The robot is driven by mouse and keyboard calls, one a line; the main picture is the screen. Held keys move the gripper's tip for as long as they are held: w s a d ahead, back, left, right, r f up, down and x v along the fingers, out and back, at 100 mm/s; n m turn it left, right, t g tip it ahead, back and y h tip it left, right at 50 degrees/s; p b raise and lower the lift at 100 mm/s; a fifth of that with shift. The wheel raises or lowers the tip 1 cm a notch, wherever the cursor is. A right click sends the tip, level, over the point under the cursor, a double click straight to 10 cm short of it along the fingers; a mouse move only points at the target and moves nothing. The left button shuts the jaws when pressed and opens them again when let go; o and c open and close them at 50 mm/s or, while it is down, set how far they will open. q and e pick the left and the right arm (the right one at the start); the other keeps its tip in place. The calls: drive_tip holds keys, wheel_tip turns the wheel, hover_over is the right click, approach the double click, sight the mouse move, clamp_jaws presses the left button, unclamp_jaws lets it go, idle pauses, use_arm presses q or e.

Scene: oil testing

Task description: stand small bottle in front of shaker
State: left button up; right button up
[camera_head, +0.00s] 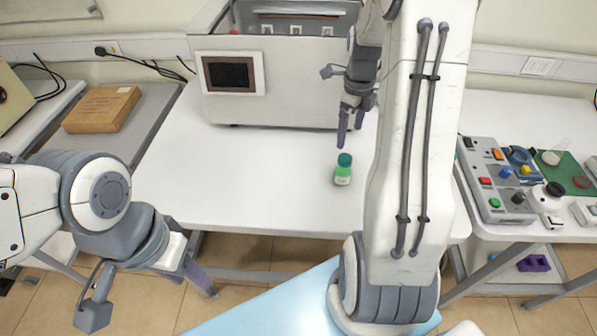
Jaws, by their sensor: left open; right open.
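A small green bottle (343,170) with a dark green cap and a pale label stands upright on the white table. The shaker (290,85), a grey-white box with a dark screen on its front, stands at the back of the table, behind the bottle. My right gripper (350,138) is open and empty, pointing down just behind and above the bottle, apart from it, in front of the shaker's right side. My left gripper (150,298) is open and empty at the lower left, off the table's front edge. My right arm hides the table's right part.
The white table (215,170) is clear left of the bottle. A cardboard box (101,108) lies on a grey side table at the left. A control panel (496,180) with coloured buttons stands on the right table. A light blue surface (255,305) lies at the bottom.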

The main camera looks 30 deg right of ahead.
drive_tip(key=s+a+r+n, duration=0.2)
drive_tip(key=a+r+n, duration=0.1)
drive_tip(key=a+n, duration=0.7)
drive_tip(key=s+a+r+n, duration=0.2)
drive_tip(key=a+n, duration=0.5)
drive_tip(key=a, duration=0.6)
drive_tip(key=s+a+n, duration=0.5)
drive_tip(key=s+n, duration=0.3)
drive_tip(key=n, duration=0.2)
drive_tip(key=s+a+r+n+y, duration=0.1)
drive_tip(key=s+a+n, duration=0.5)
drive_tip(key=s+n, duration=0.3)
drive_tip(key=shift+a+r+n, duration=0.15)
drive_tip(key=shift+a+n, duration=0.1)
drive_tip(key=shift+n, duration=0.95)
